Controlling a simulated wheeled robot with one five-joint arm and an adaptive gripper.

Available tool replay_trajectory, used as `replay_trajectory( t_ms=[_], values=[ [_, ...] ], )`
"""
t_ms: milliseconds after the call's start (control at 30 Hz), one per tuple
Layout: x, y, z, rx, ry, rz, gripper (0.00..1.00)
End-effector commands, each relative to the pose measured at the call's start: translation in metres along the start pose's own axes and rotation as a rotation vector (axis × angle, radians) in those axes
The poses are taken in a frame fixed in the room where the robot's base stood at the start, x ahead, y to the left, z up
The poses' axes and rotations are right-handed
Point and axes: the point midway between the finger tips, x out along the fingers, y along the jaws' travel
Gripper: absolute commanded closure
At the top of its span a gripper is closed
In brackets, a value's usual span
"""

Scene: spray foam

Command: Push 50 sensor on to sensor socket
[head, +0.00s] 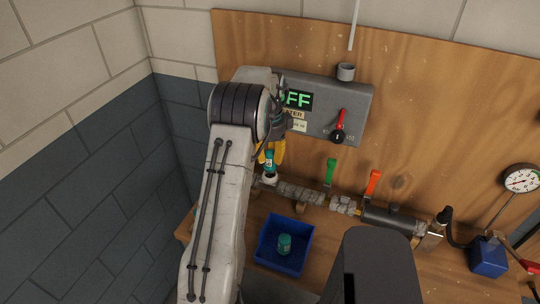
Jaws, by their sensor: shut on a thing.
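A small teal sensor (268,160) is held by my gripper (272,152), whose yellow fingers are shut on it. The arm covers part of the gripper from the left. The sensor is upright, directly above a pale socket (269,179) at the left end of the pipe run. I cannot tell whether the sensor touches the socket or sits just above it. No number can be read on the sensor. A second teal piece (284,243) stands in the blue tray (262,257) below.
A grey control box (350,92) with an OFF display and red-handled switch (339,125) is behind the gripper. Green (331,170) and orange (374,181) valve handles rise from the pipe. A gauge (522,180) and blue block (489,257) are at right.

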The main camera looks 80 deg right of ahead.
Motion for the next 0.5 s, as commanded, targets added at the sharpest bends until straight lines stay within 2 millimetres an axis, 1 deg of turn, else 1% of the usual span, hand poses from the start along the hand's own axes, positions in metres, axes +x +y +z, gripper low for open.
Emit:
replay_trajectory(
  t_ms=[500],
  values=[
    [0.0092,-0.0001,0.0000,0.000,0.000,0.000,1.00]
  ],
)
